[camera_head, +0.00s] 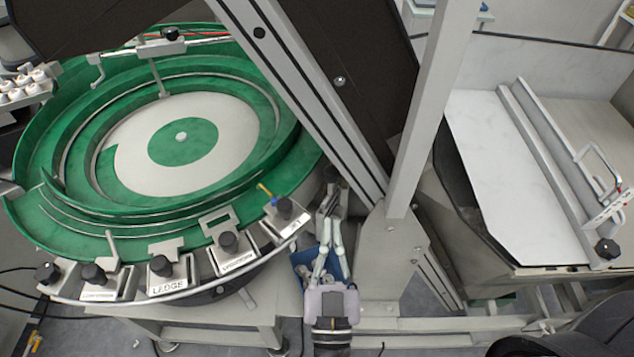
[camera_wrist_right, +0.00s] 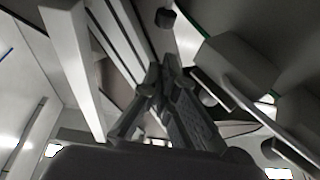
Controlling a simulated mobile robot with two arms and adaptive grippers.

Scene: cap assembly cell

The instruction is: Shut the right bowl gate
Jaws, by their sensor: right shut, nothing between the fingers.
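The green feeder bowl (camera_head: 60,190) fills the left of the head view. Along its front rim are several grey plates with black knobs; one reads LEDGE (camera_head: 168,284). The rightmost plate (camera_head: 283,220) is closest to my right gripper. I cannot tell which part is the right bowl gate or how it stands. My right gripper (camera_head: 331,212) is shut and empty, just right of that plate, with its fingers pointing away from the camera. In the right wrist view its fingertips (camera_wrist_right: 163,77) are together below a dark knob (camera_wrist_right: 165,18). My left gripper is out of view.
A slanted grey beam (camera_head: 300,85) and an upright post (camera_head: 425,110) stand close behind and right of my right gripper. A blue bin (camera_head: 301,259) is below it. A white-surfaced hopper (camera_head: 500,170) with a handled bar is at right.

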